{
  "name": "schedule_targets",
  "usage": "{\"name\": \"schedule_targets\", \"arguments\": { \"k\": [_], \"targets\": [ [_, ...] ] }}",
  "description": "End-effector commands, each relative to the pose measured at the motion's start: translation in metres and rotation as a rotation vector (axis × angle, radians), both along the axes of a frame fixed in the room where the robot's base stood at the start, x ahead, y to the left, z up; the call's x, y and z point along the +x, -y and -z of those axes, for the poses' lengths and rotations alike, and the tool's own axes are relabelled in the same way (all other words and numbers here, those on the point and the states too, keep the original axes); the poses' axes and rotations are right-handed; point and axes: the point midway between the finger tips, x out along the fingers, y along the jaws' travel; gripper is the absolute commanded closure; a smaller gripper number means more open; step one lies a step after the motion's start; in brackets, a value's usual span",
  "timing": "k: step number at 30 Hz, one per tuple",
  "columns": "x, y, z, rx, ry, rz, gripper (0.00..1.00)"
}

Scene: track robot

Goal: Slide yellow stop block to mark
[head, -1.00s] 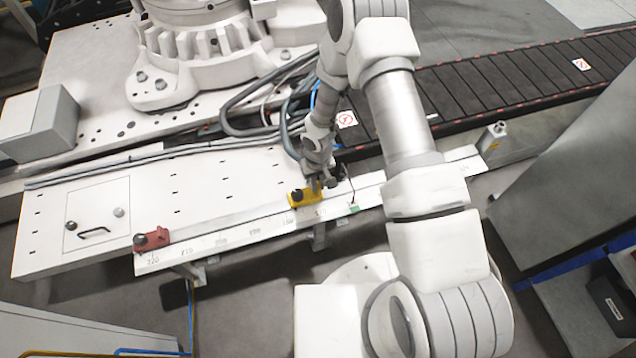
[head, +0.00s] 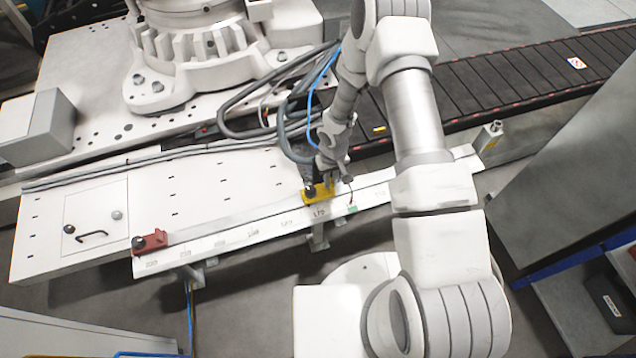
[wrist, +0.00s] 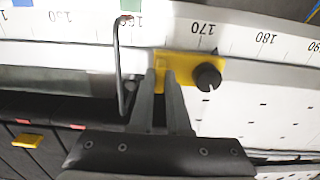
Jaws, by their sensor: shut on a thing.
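The yellow stop block (head: 320,196) sits on the long pale rail (head: 235,228), with a black knob (wrist: 207,77) on it. My gripper (wrist: 163,72) is shut on the yellow block (wrist: 188,62), on the part beside the knob. In the wrist view the block lies by the printed 170 on the scale. A green mark (head: 352,210) is on the scale strip, a short gap to the right of the block; it also shows in the wrist view (wrist: 130,32), left of the block. My arm hides part of the rail's right side.
A red block (head: 150,242) with a black knob sits at the rail's left end. A thin bent rod (wrist: 122,65) stands over the rail near the green mark. Cables (head: 230,125) and a dark slatted track (head: 500,85) lie behind.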

Motion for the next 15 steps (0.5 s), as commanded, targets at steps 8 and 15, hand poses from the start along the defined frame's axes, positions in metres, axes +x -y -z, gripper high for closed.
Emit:
{"name": "schedule_targets", "arguments": {
  "k": [8,15],
  "targets": [
    [0.020,0.073,0.000,-0.004,0.000,0.010,1.00],
    [0.031,0.110,0.000,-0.004,-0.001,0.006,1.00]
  ]
}}
